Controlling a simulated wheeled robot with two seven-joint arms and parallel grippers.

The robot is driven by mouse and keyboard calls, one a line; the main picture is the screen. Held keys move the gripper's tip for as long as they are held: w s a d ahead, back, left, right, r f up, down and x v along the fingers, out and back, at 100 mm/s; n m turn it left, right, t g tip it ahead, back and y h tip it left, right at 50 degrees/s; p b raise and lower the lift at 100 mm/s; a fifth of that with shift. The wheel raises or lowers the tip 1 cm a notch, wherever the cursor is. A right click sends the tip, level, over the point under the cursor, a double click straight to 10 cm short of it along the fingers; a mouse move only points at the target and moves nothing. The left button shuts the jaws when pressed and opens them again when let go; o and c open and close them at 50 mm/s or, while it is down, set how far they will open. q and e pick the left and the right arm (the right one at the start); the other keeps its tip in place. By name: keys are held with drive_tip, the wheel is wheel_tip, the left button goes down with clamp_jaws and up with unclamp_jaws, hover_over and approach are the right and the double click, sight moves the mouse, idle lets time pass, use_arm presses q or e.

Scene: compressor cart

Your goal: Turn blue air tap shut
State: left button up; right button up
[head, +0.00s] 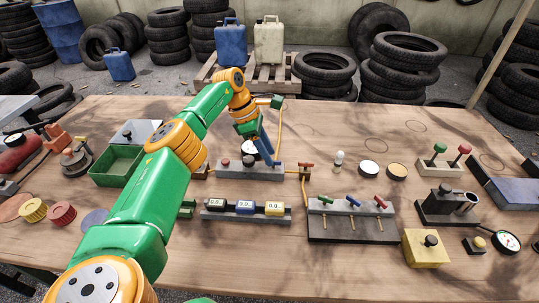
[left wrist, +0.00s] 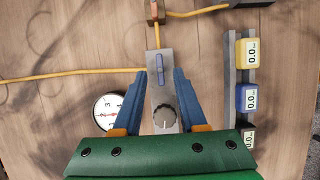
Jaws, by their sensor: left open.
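The blue air tap (left wrist: 159,70) is a slim blue lever on a grey block (left wrist: 153,60). In the left wrist view the lever lies along the block's length. In the head view the grey block (head: 235,173) shows, but my gripper's blue fingers hide most or all of the lever. My left gripper (left wrist: 159,76) is open, pointing down, with one finger on each side of the block and the lever between the tips; it also shows in the head view (head: 268,152). I see a gap beside the lever and cannot tell the tips' height. My right gripper is not in view.
A dark knob (left wrist: 165,117) sits on the same block, with a dial gauge (left wrist: 108,110) beside it. Yellow hose (left wrist: 70,75) runs to the block. A red tap (head: 306,165) stands to the right. A display rack (head: 245,217) and a panel with small levers (head: 352,228) lie nearer.

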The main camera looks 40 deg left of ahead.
use_arm(q)
drive_tip(key=v, duration=0.5)
drive_tip(key=shift+s+a+r, duration=0.1)
drive_tip(key=shift+s+r, duration=0.05)
drive_tip(key=shift+r, duration=0.2)
